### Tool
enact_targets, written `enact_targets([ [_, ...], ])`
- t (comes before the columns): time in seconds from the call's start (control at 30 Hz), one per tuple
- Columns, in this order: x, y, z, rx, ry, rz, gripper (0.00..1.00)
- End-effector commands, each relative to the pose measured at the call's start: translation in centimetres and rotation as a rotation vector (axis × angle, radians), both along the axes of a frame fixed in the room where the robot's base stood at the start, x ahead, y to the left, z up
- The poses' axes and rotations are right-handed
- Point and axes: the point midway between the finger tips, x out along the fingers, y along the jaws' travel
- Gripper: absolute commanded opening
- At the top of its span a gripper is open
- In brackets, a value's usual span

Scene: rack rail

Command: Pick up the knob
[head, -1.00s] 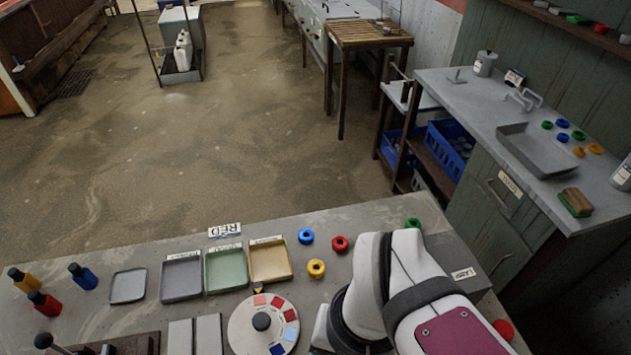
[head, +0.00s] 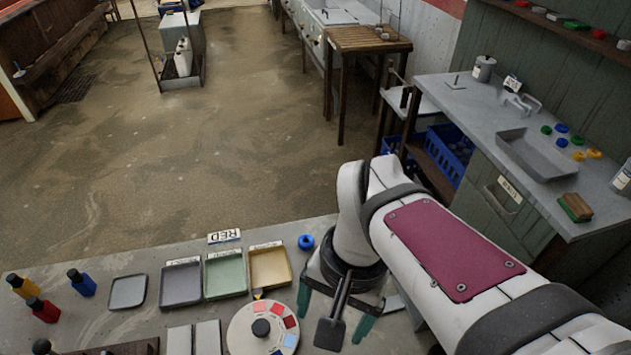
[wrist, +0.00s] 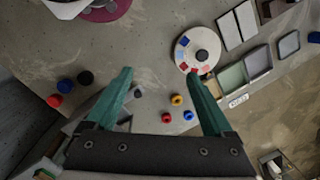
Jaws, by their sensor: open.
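Several small round knob-like pieces lie on the grey workbench (head: 60,262); I cannot tell which one is the knob of the task. In the head view only the blue one (head: 306,242) shows; my arm hides the others. A round dial (head: 252,335) with coloured patches has a black knob (head: 261,327) at its centre. My gripper (head: 333,314) is open and empty above the bench; its teal fingers also show in the wrist view (wrist: 160,76).
Several colour bottles (head: 82,282) stand at the left.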

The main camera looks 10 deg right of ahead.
Motion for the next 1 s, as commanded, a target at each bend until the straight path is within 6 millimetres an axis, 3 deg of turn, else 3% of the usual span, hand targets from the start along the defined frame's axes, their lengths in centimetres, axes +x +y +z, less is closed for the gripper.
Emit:
enact_targets([
  [0.03,4.1,-1.1,0.3,-0.018,0.019,-0.1,0.86],
  [0.1,10.4,-3.1,0.0,-0.049,0.029,-0.265,0.86],
  [0.2,17.9,-6.3,-2.2,-0.085,0.039,-0.478,0.86],
  [0.33,23.8,-9.4,-5.6,-0.116,0.04,-0.669,0.86],
  [0.4,25.3,-10.3,-6.8,-0.124,0.039,-0.725,0.86],
  [0.5,26.0,-10.8,-8.3,-0.128,0.039,-0.753,0.86],
  [0.8,25.9,-10.7,-16.3,-0.128,0.039,-0.751,0.86],
  [1.0,25.8,-10.5,-19.1,-0.128,0.04,-0.75,0.86],
])
